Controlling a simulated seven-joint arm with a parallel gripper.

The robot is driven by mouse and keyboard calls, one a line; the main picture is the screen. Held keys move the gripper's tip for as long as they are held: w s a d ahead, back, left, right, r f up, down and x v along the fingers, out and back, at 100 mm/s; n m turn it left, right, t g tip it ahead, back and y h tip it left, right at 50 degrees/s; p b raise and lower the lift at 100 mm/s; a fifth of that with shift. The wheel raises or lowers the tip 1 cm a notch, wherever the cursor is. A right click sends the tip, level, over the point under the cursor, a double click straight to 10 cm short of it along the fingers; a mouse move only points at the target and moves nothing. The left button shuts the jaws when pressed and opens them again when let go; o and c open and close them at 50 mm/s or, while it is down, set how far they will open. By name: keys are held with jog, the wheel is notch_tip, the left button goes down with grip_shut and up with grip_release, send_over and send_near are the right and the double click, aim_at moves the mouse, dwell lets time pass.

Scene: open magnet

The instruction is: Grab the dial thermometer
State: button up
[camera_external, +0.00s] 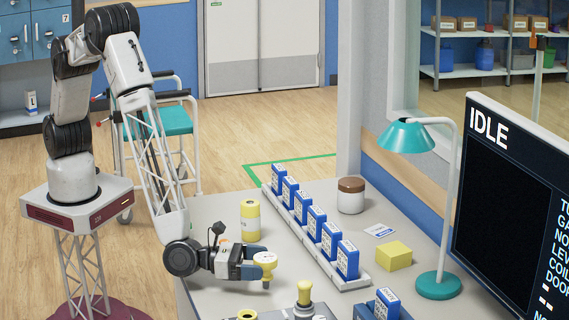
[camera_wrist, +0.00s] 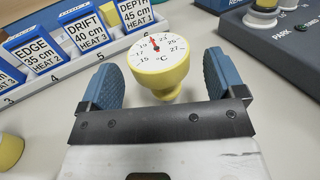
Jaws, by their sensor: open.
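The dial thermometer (camera_wrist: 158,48) has a round white face with numbers, a red needle and a yellow body. In the external view the thermometer (camera_external: 265,258) stands on the grey table at the end of my gripper (camera_external: 257,262). In the wrist view my gripper (camera_wrist: 161,80) is open, with one blue finger on each side of the thermometer. Gaps show between the fingers and the yellow body, so it does not look gripped.
A white rack (camera_external: 313,243) of blue cards runs along the table beyond the thermometer. A yellow can (camera_external: 250,220) stands behind my gripper. A console with a yellow knob (camera_external: 304,293) is nearby in front. A yellow block (camera_external: 394,255) and teal lamp (camera_external: 438,284) stand right.

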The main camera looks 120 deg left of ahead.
jog(key=shift+x, duration=1.05)
jog(key=shift+c, duration=0.5)
jog(key=c, duration=1)
jog(key=shift+r, duration=0.1)
jog(key=shift+r, duration=4.9)
